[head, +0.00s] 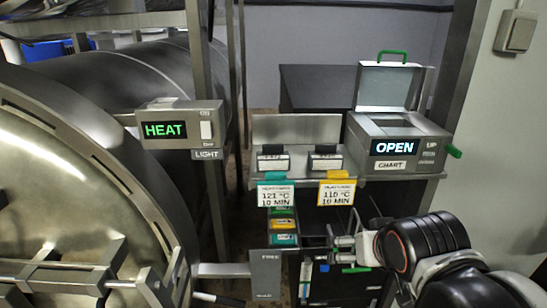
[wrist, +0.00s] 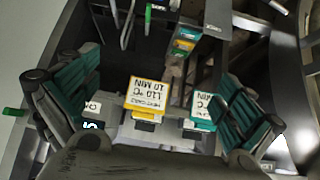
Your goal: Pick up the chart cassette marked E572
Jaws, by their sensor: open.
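Two small dark cassettes with white labels, the left (head: 273,160) and the right (head: 326,160), sit side by side on the metal shelf (head: 300,130) in the head view. Their markings are too small to read, so I cannot tell which is E572. A teal card (head: 277,194) reading 121 °C 10 MIN and a yellow card (head: 337,192) reading 10 MIN hang below them. In the wrist view the yellow card (wrist: 147,94) and teal card (wrist: 202,110) show upside down. My gripper (wrist: 160,85) is open and empty, its teal-padded fingers spread on either side of the cards.
A chart recorder (head: 398,147) with a raised lid (head: 388,86) and an OPEN display stands right of the cassettes. A holder with coloured pieces (head: 283,228) hangs below. A HEAT display box (head: 181,126) and the large autoclave door (head: 75,190) fill the left.

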